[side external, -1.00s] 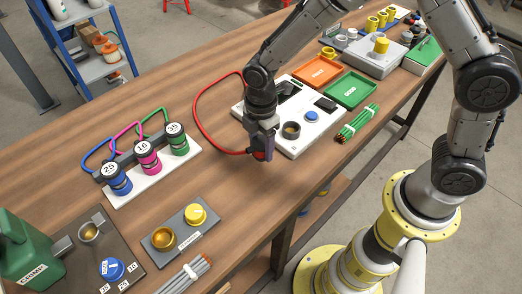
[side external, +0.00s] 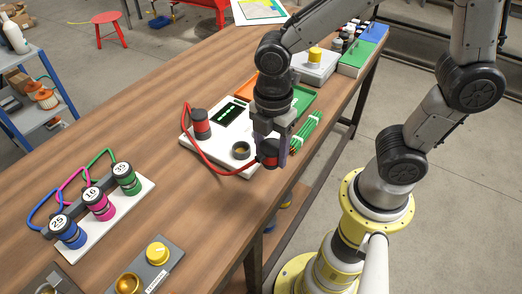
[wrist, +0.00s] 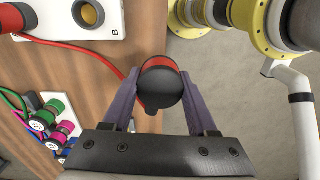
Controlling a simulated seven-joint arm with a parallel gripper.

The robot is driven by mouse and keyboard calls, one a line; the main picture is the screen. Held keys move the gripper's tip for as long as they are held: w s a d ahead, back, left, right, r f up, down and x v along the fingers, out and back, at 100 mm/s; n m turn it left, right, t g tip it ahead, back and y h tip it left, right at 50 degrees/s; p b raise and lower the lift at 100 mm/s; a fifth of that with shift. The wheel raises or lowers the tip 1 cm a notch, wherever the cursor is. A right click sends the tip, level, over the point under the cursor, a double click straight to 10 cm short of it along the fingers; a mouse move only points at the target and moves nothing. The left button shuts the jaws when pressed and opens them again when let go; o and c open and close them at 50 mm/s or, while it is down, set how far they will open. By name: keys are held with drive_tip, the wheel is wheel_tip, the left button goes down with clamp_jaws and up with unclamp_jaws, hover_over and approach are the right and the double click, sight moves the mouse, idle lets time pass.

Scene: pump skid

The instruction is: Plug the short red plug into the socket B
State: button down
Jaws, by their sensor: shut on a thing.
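My gripper (side external: 268,158) is shut on a red plug (side external: 263,158) with a black cap, at the end of a red cable. In the wrist view the plug (wrist: 160,88) sits between the purple fingers. It hangs at the front edge of the white panel (side external: 222,160), apart from the socket. Socket B (side external: 240,150), a dark ring with an empty bore, is just left of the gripper. In the wrist view the socket (wrist: 88,14) is at the top, beside the letter B. Another red plug (side external: 200,124) stands on the panel's far left, joined by the cable.
A dark screen (side external: 234,112) with green marks is on the panel. Green rods (side external: 305,132) lie right of my gripper. A rack of plugs (side external: 98,205) and a grey block with a yellow knob (side external: 157,253) stand at left. Bare table lies between.

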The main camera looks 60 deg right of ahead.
idle(0.3)
drive_tip(key=shift+w+a+r, duration=0.1)
drive_tip(key=shift+w+r, duration=0.15)
drive_tip(key=w+d+f+m, duration=0.1)
drive_tip(key=w+d, duration=0.2)
drive_tip(key=w, duration=0.3)
drive_tip(key=w+d+f, duration=0.1)
drive_tip(key=w+d, duration=0.3)
drive_tip(key=w, duration=0.3)
drive_tip(key=shift+s+a+f, duration=0.1)
drive_tip(key=shift+f, duration=1.05)
drive_tip(key=shift+s+a+f, duration=0.1)
drive_tip(key=shift+f, duration=1)
drive_tip(key=shift+f, duration=1.65)
drive_tip(key=shift+c, duration=0.6)
unclamp_jaws()
drive_tip(key=shift+s, duration=0.1)
